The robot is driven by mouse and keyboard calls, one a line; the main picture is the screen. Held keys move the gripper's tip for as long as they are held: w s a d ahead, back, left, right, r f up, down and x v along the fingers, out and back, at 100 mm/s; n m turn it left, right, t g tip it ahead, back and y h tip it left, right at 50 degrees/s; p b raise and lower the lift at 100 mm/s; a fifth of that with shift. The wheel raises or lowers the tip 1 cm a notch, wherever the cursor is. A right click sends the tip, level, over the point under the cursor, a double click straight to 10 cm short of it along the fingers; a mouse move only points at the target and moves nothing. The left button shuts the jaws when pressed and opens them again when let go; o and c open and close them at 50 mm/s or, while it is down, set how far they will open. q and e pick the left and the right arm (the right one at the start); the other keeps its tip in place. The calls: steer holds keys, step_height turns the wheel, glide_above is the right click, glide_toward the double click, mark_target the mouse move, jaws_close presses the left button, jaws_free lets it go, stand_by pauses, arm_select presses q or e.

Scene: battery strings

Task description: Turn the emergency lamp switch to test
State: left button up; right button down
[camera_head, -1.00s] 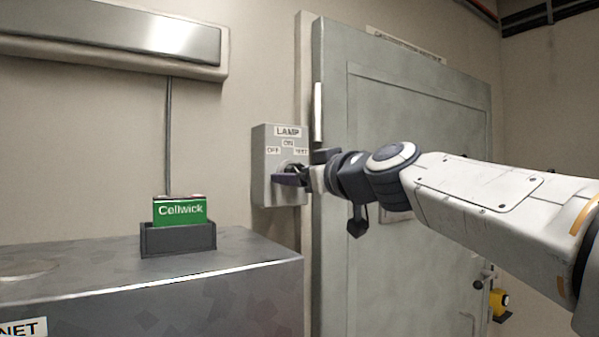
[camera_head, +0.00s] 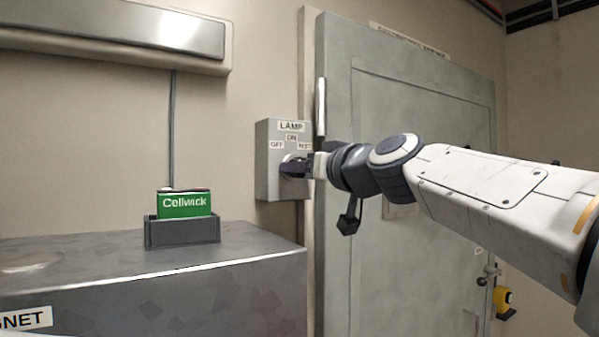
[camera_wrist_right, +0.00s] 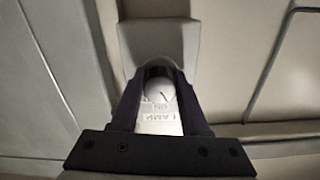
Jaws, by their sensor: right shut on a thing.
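The grey lamp switch box (camera_head: 270,184) is fixed on the wall left of the door, with labels LAMP, OFF, ON and TEST on its face. My right gripper (camera_head: 292,168) is at the front of the box and shut on the switch knob, which its fingers mostly hide in the head view. In the right wrist view the two dark fingers of the right gripper (camera_wrist_right: 160,100) reach to either side of the round knob (camera_wrist_right: 159,76), with an upside-down label plate between them. Which label the knob points to cannot be told. My left gripper is not in view.
A grey cabinet (camera_head: 180,290) stands at the lower left, with a green Cellwick battery (camera_head: 184,203) in a dark holder (camera_head: 182,235) on top. A long lamp fixture (camera_head: 115,35) hangs on the wall above. The grey door (camera_head: 420,250) is behind my right arm.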

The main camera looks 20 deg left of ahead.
steer(key=m, duration=0.7)
steer(key=shift+r+m, duration=0.1)
steer(key=shift+m, duration=0.2)
steer(key=m, duration=0.3)
steer(key=shift+m, duration=0.3)
steer(key=shift+m+p, duration=0.45)
steer(key=shift+m, duration=1.15)
steer(key=shift+c, duration=2.1)
jaws_free()
steer(key=shift+d, duration=0.1)
